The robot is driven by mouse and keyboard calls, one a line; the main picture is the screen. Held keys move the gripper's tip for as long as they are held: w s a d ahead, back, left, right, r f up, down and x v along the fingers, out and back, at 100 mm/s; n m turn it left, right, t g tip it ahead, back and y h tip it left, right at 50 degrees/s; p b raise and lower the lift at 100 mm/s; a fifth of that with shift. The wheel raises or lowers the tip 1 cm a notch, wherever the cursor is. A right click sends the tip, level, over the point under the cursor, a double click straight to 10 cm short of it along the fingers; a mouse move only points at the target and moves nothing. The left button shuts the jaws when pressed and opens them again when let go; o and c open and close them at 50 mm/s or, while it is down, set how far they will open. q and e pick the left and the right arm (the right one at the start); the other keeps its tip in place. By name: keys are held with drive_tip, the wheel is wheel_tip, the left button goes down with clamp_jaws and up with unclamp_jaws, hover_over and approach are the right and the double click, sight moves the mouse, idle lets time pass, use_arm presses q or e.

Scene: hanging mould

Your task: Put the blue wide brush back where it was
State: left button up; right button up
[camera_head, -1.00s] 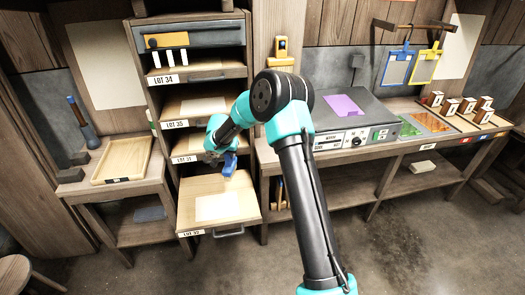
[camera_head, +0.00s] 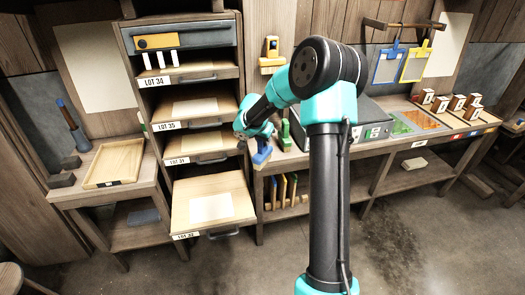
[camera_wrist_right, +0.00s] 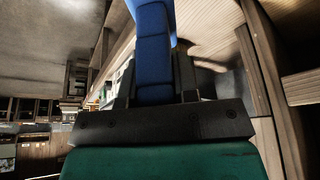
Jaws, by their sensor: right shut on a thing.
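The blue wide brush (camera_head: 261,153) hangs in my right gripper (camera_head: 254,136), in front of the gap between the drawer cabinet and the workbench. The gripper is shut on it. In the right wrist view the blue handle (camera_wrist_right: 153,48) runs up from between the two dark fingers; the brush's far end is cut off by the frame. My left gripper is not in view.
An open drawer (camera_head: 190,225) sticks out below left of the brush. A green item (camera_head: 285,135) stands close to its right at the bench's left end. Several coloured upright pieces (camera_head: 281,188) stand under the bench. A wooden tray (camera_head: 115,162) lies at the left.

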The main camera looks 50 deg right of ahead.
drive_tip(key=w+d+f, duration=0.1)
drive_tip(key=w+d, duration=0.9)
drive_tip(key=d, duration=0.1)
drive_tip(key=shift+d+f, duration=0.2)
drive_tip(key=shift+d, duration=0.15)
drive_tip(key=shift+w, duration=0.15)
drive_tip(key=shift+w+d+f, duration=0.15)
drive_tip(key=shift+f, duration=1.75)
drive_tip(key=o, duration=0.8)
drive_tip(key=shift+o, duration=0.2)
